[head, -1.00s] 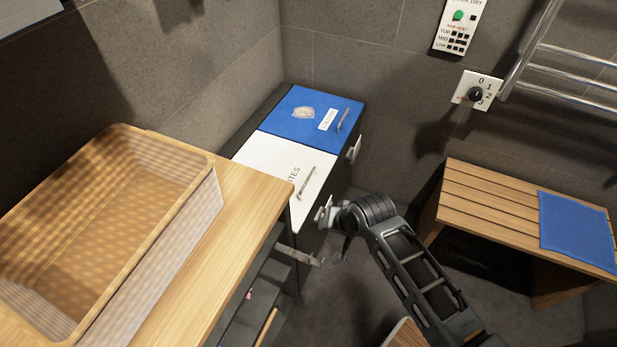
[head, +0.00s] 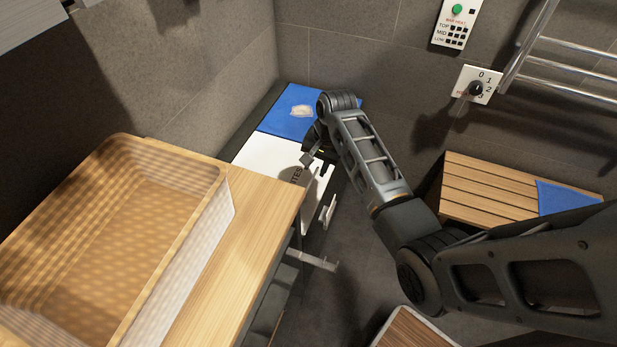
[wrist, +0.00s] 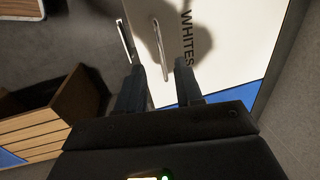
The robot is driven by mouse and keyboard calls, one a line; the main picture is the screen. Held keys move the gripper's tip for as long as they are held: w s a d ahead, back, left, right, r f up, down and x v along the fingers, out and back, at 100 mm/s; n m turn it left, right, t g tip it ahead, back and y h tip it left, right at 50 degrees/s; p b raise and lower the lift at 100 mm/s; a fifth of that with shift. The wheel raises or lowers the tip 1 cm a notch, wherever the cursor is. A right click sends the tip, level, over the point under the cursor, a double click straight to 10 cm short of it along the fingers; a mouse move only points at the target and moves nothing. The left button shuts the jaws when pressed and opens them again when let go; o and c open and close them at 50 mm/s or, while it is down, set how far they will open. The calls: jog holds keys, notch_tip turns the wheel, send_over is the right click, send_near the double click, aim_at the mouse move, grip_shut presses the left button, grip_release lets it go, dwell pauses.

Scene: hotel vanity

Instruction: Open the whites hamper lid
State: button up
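The whites hamper lid (head: 262,153) is white with black lettering and lies flat and closed in the head view. It fills the upper middle of the wrist view (wrist: 220,35), with the word WHITES along it. Its metal bar handle (wrist: 160,52) shows in the wrist view, beyond the fingertips and between their lines. My gripper (head: 313,157) is over the lid's handle side in the head view, hiding part of it. In the wrist view my gripper (wrist: 162,82) has its two fingers apart with nothing between them. Whether a finger touches the lid cannot be told.
The blue lid (head: 285,121) behind carries a pale crumpled item (head: 301,111). A wooden counter (head: 262,205) with a wicker basket (head: 190,235) stands at left. A front handle (head: 328,213) sticks out below the lid. A slatted bench (head: 485,185) stands at right.

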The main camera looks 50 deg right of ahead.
aim_at(310, 184)
jog(key=f, duration=0.4)
jog(key=w+f, duration=0.1)
jog(key=f, duration=0.2)
jog(key=shift+w+a+b, duration=0.1)
jog(key=shift+a+b, duration=0.15)
jog(key=shift+b, duration=0.05)
grip_shut()
dwell(1.1)
